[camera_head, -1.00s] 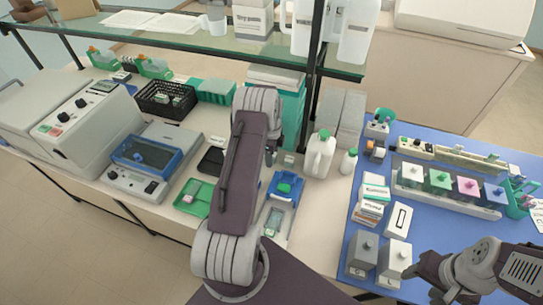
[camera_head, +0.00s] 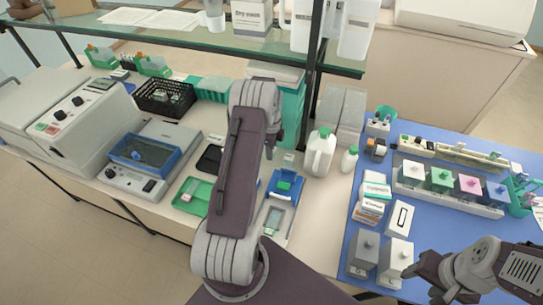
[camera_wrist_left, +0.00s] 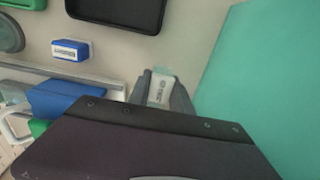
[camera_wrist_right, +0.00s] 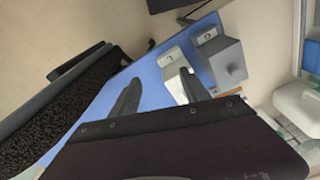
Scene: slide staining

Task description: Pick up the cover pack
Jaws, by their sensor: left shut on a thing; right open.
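A small white cover pack (camera_wrist_left: 161,88) with a teal label shows between my left fingers in the left wrist view. My left gripper (camera_wrist_left: 160,95) is shut on it, close over the pale bench top. In the head view my left arm covers most of my left gripper (camera_head: 272,150). My right gripper (camera_wrist_right: 160,92) is open and empty in the right wrist view. In the head view my right gripper (camera_head: 415,272) is low on the right, beside a white lidded block (camera_head: 394,262).
A blue and white box (camera_wrist_left: 70,50) and a black tray (camera_wrist_left: 118,10) lie near my left gripper. A teal block (camera_wrist_left: 255,80) rises close on its right. White jug (camera_head: 319,153) and bottle (camera_head: 348,161) stand right of it. A glass shelf (camera_head: 180,45) hangs above the bench.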

